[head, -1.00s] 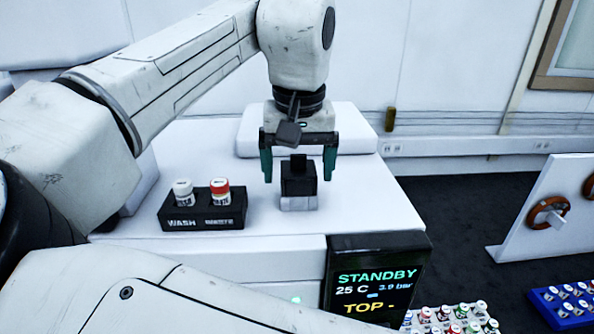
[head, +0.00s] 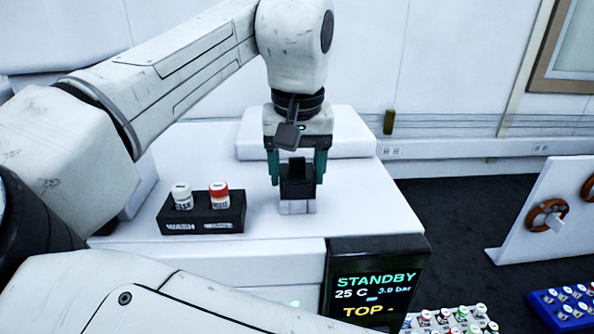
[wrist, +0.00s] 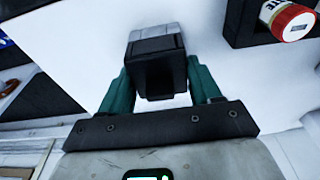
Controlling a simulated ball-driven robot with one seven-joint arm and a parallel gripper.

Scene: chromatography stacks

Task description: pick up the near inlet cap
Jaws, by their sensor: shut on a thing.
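The near inlet cap (head: 297,182) is a black block with a narrower black top. It sits upright on a pale grey block (head: 297,207) on the white instrument top. My gripper (head: 297,175) points down over it, with a green finger on each side, shut on the cap. In the wrist view the cap (wrist: 158,68) lies between the two green fingers of my gripper (wrist: 158,85), with the grey block (wrist: 153,33) beyond it. The cap still appears to rest on the grey block.
A black rack (head: 202,215) holding a white-capped vial (head: 182,196) and a red-capped vial (head: 219,195) stands to the left. A display (head: 375,285) is at the front edge. Trays of vials (head: 450,320) lie lower right. The white top right of the cap is clear.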

